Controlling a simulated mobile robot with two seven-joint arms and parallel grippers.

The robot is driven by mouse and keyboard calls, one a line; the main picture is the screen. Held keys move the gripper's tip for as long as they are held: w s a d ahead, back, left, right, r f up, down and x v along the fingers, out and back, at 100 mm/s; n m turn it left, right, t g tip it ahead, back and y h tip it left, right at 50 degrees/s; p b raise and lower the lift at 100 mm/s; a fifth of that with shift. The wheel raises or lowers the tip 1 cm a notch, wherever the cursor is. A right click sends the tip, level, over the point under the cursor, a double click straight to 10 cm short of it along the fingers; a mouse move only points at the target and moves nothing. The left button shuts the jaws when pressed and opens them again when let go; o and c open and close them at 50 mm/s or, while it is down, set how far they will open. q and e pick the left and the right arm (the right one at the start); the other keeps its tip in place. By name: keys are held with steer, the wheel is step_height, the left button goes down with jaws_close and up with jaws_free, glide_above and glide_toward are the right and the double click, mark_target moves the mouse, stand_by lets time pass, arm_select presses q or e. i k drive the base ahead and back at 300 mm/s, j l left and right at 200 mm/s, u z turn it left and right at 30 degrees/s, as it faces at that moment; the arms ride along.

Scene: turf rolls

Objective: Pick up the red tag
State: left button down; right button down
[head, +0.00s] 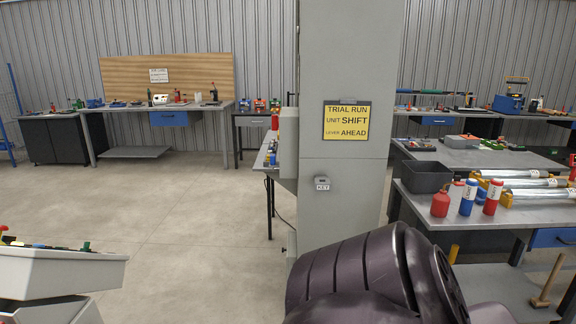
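I cannot make out a red tag in the head view. Small red things lie on the far benches, but they are too small to tell apart. Neither of my grippers is in view. A dark link of my own arm fills the bottom centre-right and hides the floor behind it.
A grey pillar (345,120) stands ahead with a yellow sign (346,122) and a small box marked KEY (322,184). At right, a workbench (520,215) bears a red can (440,204), bottles and a black bin (426,178). Open floor (190,215) lies left; a pale cart (60,272) stands lower left.

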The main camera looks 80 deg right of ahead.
mark_target(457, 178)
steer(key=z, duration=3.7)
steer(key=i+l, duration=2.4)
steer(key=i+l+z, duration=0.05)
